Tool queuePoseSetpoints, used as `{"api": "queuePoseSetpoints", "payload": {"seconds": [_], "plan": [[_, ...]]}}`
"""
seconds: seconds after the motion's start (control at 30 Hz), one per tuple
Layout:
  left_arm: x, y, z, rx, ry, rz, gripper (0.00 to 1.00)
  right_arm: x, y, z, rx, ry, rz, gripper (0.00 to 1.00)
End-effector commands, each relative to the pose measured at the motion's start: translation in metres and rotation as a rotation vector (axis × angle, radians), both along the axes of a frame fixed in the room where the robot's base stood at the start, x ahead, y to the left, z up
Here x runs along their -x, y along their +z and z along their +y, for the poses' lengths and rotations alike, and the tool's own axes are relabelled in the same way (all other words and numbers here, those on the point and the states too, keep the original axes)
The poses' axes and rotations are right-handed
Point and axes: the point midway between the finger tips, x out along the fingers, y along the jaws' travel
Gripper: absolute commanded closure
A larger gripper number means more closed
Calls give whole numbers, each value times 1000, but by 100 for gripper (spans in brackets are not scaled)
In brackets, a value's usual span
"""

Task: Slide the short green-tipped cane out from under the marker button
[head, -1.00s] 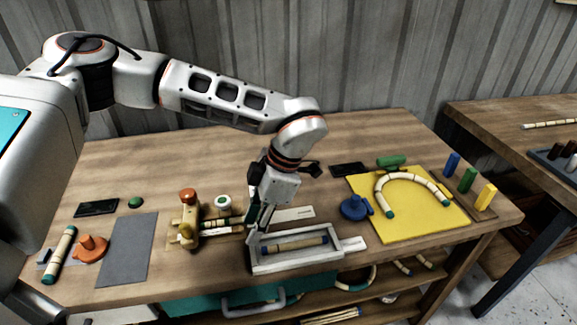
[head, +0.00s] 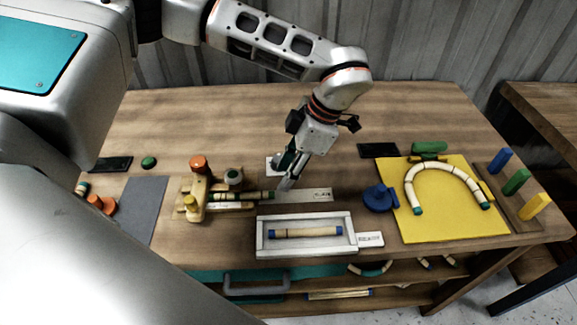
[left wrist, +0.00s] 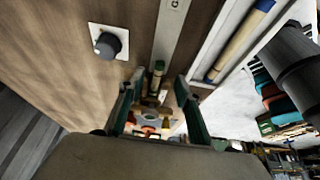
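The short green-tipped cane (head: 256,195) lies in the wooden jig (head: 192,212), its green end pointing right, out of the jig. The marker button (head: 233,177) is a small round piece at the jig, close behind the cane; whether it touches the cane I cannot tell. My left gripper (head: 287,186) points down just right of the green end. In the left wrist view the fingers (left wrist: 156,100) are spread apart, with the green-tipped cane (left wrist: 157,72) in line between them. Nothing is held. My right gripper is in neither view.
A white tray (head: 262,238) holding a blue-tipped cane is in front of the gripper. A blue clamp (head: 377,198) and yellow mat (head: 440,228) are to the right. A dark knob on a white plate (left wrist: 109,42) stands nearby.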

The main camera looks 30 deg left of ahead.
Motion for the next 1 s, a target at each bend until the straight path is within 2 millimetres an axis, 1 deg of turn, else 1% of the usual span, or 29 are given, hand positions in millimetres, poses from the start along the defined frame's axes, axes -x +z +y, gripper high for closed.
{"api": "queuePoseSetpoints", "payload": {"seconds": [0.2,0.4,0.6,0.87,0.97,1.0], "plan": [[8,-30,10,1,0,5,66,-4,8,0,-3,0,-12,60],[13,-53,19,0,0,4,66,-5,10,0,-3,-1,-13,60],[14,-62,22,-1,-1,2,66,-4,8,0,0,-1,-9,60],[14,-63,22,0,0,1,66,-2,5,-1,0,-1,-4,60],[14,-63,22,0,0,1,89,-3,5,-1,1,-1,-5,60],[14,-63,22,0,0,1,100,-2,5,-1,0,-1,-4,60]]}}
